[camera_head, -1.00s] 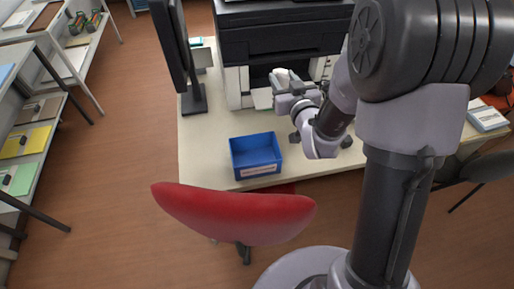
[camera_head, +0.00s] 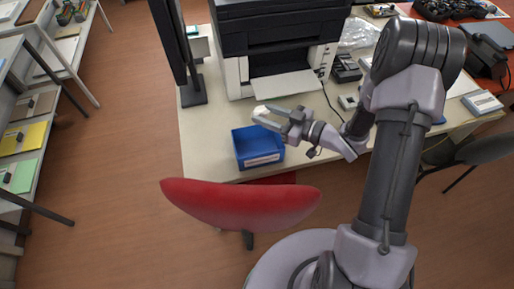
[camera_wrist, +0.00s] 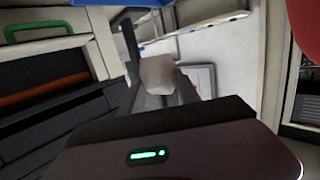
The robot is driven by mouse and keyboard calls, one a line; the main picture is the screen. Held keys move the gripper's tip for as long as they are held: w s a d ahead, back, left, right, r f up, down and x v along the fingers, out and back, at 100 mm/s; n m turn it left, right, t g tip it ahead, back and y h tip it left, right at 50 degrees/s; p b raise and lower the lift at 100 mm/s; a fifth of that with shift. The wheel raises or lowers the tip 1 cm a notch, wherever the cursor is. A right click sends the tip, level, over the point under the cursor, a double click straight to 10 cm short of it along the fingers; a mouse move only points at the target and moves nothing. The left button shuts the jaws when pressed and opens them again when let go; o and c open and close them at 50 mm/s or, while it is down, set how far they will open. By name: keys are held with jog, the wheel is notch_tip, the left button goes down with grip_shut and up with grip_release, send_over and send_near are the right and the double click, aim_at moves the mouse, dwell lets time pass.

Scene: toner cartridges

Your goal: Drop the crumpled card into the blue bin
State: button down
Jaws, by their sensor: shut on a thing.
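The crumpled card is a small whitish piece (camera_head: 260,112) at the tip of my gripper (camera_head: 267,117). My gripper is shut on it and holds it in the air near the far right edge of the blue bin, in the head view. In the wrist view the card (camera_wrist: 157,74) shows pale between the fingers (camera_wrist: 158,85). The blue bin (camera_head: 258,158) is an open box with a pale label on its front, standing on the table near the front edge. A strip of blue (camera_wrist: 110,2) shows at the top of the wrist view.
A large black and white printer (camera_head: 285,70) stands behind the bin with its paper tray out. A dark monitor (camera_head: 176,50) stands at the left. A red chair (camera_head: 240,208) is in front of the table (camera_head: 208,150). Shelves (camera_head: 60,120) are at far left.

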notch_tip(320, 180, down, 5)
jog(key=b, duration=0.3)
jog(key=shift+r, duration=0.15)
jog(key=c, duration=0.8)
grip_release()
jog(key=p+v, duration=0.4)
jog(key=v, duration=1.3)
jog(key=shift+s+d, duration=0.15)
jog(key=shift+s, duration=0.05)
